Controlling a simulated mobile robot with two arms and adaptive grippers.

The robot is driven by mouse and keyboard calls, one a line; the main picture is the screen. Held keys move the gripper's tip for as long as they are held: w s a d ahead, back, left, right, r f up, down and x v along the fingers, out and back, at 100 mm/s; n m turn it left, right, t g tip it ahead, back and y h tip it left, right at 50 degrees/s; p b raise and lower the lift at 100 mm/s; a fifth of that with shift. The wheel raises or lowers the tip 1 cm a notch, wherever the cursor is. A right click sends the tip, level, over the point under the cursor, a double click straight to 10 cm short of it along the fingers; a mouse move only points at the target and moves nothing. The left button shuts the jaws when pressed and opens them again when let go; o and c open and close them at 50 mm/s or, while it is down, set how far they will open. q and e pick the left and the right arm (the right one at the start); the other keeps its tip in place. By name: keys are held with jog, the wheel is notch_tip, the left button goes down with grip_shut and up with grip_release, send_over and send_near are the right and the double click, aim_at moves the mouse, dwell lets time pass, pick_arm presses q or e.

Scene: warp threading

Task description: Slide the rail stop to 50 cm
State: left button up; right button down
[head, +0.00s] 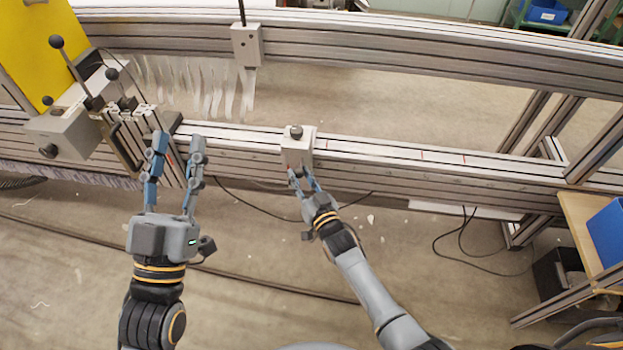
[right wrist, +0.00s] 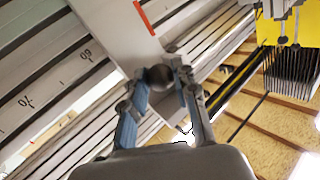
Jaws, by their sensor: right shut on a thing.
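The rail stop (head: 299,150) is a light grey block with a dark knob on top, seated on the lower rail (head: 400,156) near the middle of the head view. My right gripper (head: 303,180) is at its front face. In the right wrist view the fingers (right wrist: 160,92) are shut around a dark round knob (right wrist: 159,76) on the stop (right wrist: 118,35). A red line (right wrist: 145,17) marks the stop. Inverted scale numbers, apparently 60 and 70, show beside it. My left gripper (head: 179,142) is open and empty, left of the stop, its fingertips near the rail.
A second block (head: 246,45) hangs on the upper rail (head: 400,50). A clamp unit with levers (head: 70,130) and a yellow panel (head: 50,50) stand at the left. The lower rail looks clear right of the stop up to the posts (head: 553,150).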

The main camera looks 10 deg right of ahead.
jog(key=shift+w+a, duration=0.1)
jog(key=shift+a, duration=0.3)
jog(key=c, duration=1)
grip_release()
jog(key=v, duration=1.2)
jog(key=shift+r, duration=0.1)
